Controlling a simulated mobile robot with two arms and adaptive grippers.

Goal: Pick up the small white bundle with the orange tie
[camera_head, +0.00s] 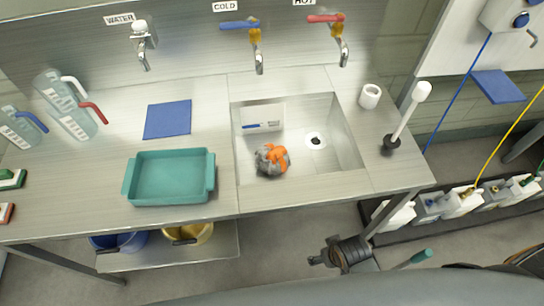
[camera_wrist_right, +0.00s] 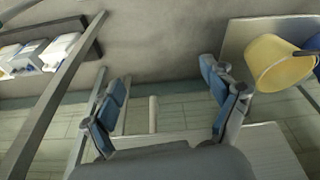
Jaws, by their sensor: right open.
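A small greyish-white bundle with an orange tie (camera_head: 272,158) lies in the left front part of the sink (camera_head: 318,165), against its floor. My right gripper (camera_head: 314,260) is in front of the counter, below and to the right of the bundle, and well apart from it. The right wrist view shows this gripper (camera_wrist_right: 168,95) open and empty, with its two blue-padded fingers spread over the floor. The bundle is not in the right wrist view. My left gripper is not in view.
A teal tray (camera_head: 170,202) and a blue cloth (camera_head: 167,119) lie left of the sink. A white cup (camera_head: 370,96) and a plunger (camera_head: 402,125) stand at its right. Taps hang over its back. Yellow (camera_wrist_right: 275,62) and blue buckets (camera_head: 118,242) sit on the lower shelf.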

